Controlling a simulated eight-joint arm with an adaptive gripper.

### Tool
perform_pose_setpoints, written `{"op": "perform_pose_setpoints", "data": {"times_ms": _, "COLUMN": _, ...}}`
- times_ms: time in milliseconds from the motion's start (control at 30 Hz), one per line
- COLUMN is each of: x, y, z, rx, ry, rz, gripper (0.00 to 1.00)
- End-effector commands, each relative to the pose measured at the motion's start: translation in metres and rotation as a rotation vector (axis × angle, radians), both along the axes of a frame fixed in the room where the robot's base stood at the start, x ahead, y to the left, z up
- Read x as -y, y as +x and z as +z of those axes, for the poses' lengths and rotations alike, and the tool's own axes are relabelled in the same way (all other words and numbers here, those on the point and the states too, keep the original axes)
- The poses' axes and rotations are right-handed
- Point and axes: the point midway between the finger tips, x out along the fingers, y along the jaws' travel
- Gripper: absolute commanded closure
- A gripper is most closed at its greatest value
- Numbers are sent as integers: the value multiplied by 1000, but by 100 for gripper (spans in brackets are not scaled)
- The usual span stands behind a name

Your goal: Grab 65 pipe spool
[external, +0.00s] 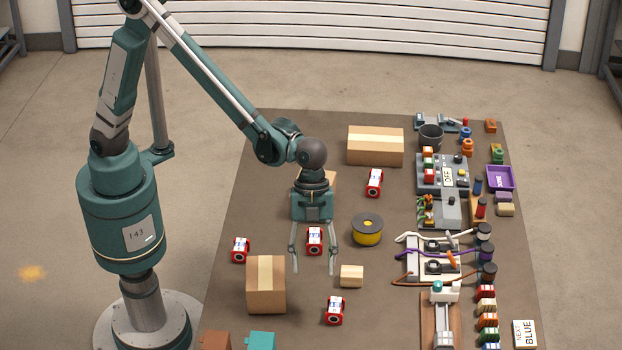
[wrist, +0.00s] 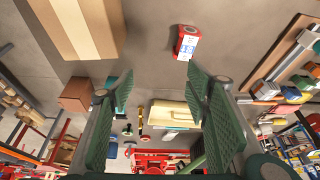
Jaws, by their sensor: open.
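Several red-and-white pipe spools lie on the table; their numbers are too small to read, so I cannot tell which is 65. In the external view one spool (external: 314,241) shows between my gripper's fingers, one (external: 374,183) is farther back, one (external: 240,249) is to the left, and one (external: 335,310) is at the front. My gripper (external: 313,270) points down, open and empty. The wrist view shows both fingers of my gripper (wrist: 170,78) apart, with a single spool (wrist: 187,42) beyond them, apart from the fingertips.
A cardboard box (external: 266,284) stands left of the front spool, and another (external: 376,146) at the back. A small tan block (external: 351,276) and a yellow-black reel (external: 367,229) are to the gripper's right. Fixtures and cables (external: 438,257) crowd the table's right side.

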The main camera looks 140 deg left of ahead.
Motion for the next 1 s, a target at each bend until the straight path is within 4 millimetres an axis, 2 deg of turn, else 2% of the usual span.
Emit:
{"op": "perform_pose_setpoints", "data": {"times_ms": 300, "x": -38, "y": 28, "z": -43, "rx": 0, "ry": -17, "rz": -89, "gripper": 52}}
{"op": "perform_pose_setpoints", "data": {"times_ms": 500, "x": -52, "y": 37, "z": -63, "rx": 3, "ry": -25, "rz": -127, "gripper": 52}}
{"op": "perform_pose_setpoints", "data": {"times_ms": 1000, "x": -56, "y": 39, "z": -70, "rx": 4, "ry": -27, "rz": -142, "gripper": 52}}
